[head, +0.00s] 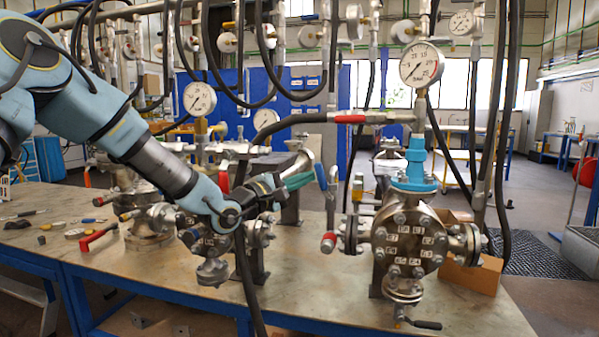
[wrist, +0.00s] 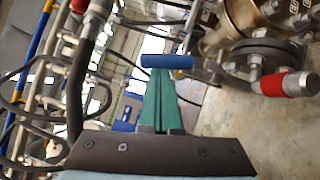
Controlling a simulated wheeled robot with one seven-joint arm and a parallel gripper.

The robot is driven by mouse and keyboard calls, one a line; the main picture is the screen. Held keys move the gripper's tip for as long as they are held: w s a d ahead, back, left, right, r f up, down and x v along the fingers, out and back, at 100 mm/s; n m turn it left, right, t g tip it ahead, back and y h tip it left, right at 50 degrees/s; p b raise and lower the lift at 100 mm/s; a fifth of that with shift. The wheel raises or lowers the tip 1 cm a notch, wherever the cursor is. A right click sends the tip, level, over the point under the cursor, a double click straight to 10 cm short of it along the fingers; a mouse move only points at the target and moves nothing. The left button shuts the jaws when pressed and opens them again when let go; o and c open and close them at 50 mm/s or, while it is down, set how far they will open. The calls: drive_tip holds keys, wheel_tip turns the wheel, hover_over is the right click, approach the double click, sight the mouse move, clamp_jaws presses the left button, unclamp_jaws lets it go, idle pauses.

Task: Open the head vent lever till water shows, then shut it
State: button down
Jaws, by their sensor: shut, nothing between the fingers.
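A flanged steel vessel (head: 407,243) with a blue neck (head: 415,160) stands on the bench at right. At its upper left is a small lever with a blue grip (head: 321,177); I take it for the head vent lever. The blue grip (wrist: 167,62) also shows in the wrist view, lying crosswise at the fingertips. My gripper (head: 309,178) has green fingers pressed together, empty, pointing right at the lever. The fingers (wrist: 164,75) show shut in the wrist view too. I cannot tell whether the tips touch the grip. No water is visible.
A red-gripped lever (head: 328,242) sits lower on the vessel's left; its red grip (wrist: 287,84) is at right in the wrist view. A pressure gauge (head: 421,64) and a red-ended hose (head: 348,118) are above. Another vessel (head: 215,245) stands behind my arm. Black hoses hang close by.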

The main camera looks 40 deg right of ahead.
drive_tip(key=m+p, duration=0.1)
drive_tip(key=s+d+r+m+y+p, duration=0.1)
drive_tip(key=shift+s+r+y+p, duration=0.1)
drive_tip(key=shift+s+y+p, duration=0.15)
drive_tip(key=shift+y+p, duration=0.05)
drive_tip(key=shift+s+m, duration=0.1)
drive_tip(key=shift+m, duration=0.3)
idle(0.3)
